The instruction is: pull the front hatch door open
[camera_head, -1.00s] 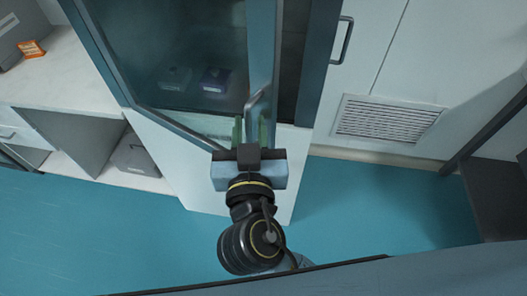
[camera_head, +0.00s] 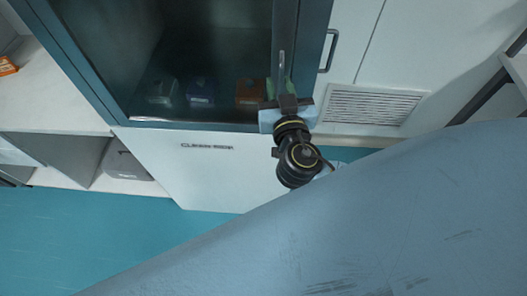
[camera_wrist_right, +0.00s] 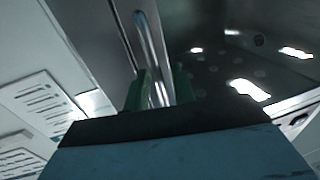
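The front hatch door (camera_head: 105,45) is dark glass in a teal frame, above a white lower panel. In the head view its right side lies close along the right frame post, with no clear gap; it looks shut or nearly so. Its grey bar handle (camera_head: 281,66) stands upright near that side. My right gripper (camera_head: 279,90) is at the lower part of the handle, one green finger on either side. The right wrist view shows the handle (camera_wrist_right: 150,45) between the fingers (camera_wrist_right: 160,92); whether both press on it is unclear. My left gripper is out of view.
Several small boxes (camera_head: 201,90) show behind the glass. A white cabinet with a handle (camera_head: 329,52) and vent grille (camera_head: 372,106) stands to the right. A white counter (camera_head: 50,85) lies to the left. Blue floor (camera_head: 90,225) is open at lower left.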

